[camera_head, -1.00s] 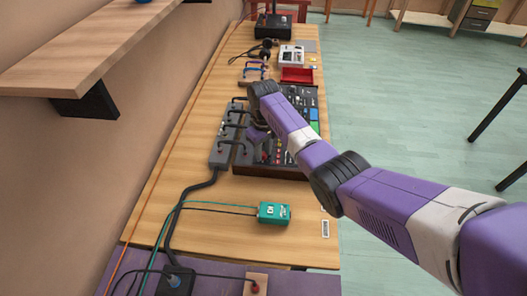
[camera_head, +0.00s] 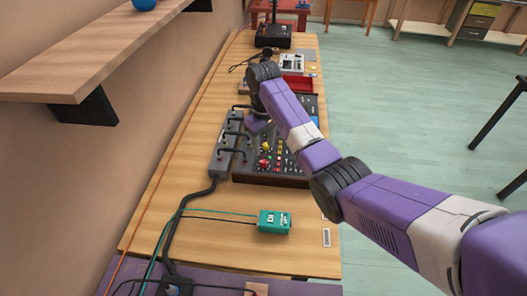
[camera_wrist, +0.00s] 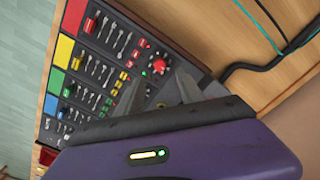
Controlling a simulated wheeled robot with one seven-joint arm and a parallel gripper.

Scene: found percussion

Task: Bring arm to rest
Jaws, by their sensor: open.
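My purple and light grey arm reaches across the right of the head view, and its dark wrist bends down over the table. My gripper (camera_head: 258,124) is small and partly hidden there, above the left edge of the mixer panel (camera_head: 272,176). In the wrist view my gripper (camera_wrist: 158,92) is open, with two grey fingers apart and nothing between them. Behind the fingers the black mixer panel (camera_wrist: 112,52) shows rows of knobs and red, yellow, green and blue blocks. A red knob (camera_wrist: 159,67) appears close to one fingertip in the picture.
A grey power strip (camera_head: 217,162) with black plugs lies left of the mixer. A green box (camera_head: 273,221) with cables sits in front. A wooden shelf (camera_head: 85,62) juts from the left wall. The floor (camera_head: 420,120) at right is mostly clear.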

